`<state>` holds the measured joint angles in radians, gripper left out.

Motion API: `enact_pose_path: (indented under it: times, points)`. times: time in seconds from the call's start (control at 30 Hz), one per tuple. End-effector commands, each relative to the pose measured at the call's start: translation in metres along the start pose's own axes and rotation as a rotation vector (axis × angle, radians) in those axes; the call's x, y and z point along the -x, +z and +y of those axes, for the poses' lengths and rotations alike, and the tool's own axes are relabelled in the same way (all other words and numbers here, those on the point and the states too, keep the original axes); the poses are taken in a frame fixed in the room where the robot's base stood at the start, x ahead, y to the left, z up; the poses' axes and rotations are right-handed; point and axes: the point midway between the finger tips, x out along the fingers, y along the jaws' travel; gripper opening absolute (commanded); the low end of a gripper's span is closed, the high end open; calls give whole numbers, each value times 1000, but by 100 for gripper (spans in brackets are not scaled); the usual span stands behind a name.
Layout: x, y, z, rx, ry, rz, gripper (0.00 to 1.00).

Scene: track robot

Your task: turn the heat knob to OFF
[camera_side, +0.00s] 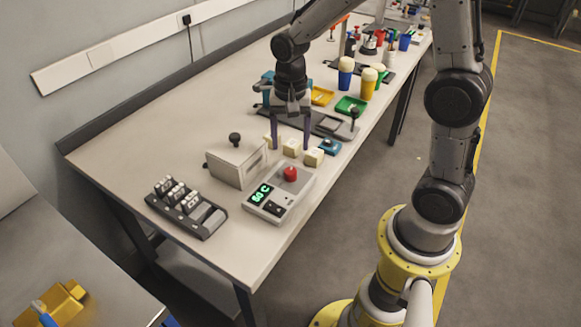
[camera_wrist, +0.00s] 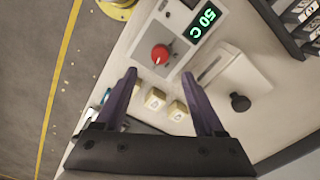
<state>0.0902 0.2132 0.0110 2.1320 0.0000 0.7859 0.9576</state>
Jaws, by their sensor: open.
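The heat knob is red and round (camera_side: 290,173) and sits on a light grey control box (camera_side: 272,207) with a green lit display that reads 50 C. In the wrist view the knob (camera_wrist: 160,54) lies beyond my fingertips, with the display (camera_wrist: 206,20) past it. A small mark shows on the knob, but I cannot read its setting. My gripper (camera_side: 291,145) hangs above the bench behind the control box, fingers pointing down. In the wrist view my gripper (camera_wrist: 158,74) has its two dark fingers wide apart, with nothing held between them.
Several cream cubes (camera_side: 291,147) stand close behind the control box, near my fingers. A lidded box with a black knob (camera_side: 236,163) stands to its left. A dark rack (camera_side: 186,207) sits at the front left. Trays and cups stand farther back. The bench's front corner is clear.

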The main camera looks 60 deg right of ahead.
Motion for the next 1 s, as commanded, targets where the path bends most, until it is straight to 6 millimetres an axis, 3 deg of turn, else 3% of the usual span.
enact_pose_path:
  times: [0.2,0.5,0.9,1.0]
  points:
    - [-45,1,1,1,6,-4,71]
    - [-84,1,1,1,2,-2,71]
    - [-91,0,0,1,-1,0,71]
    - [-91,0,0,1,0,0,55]
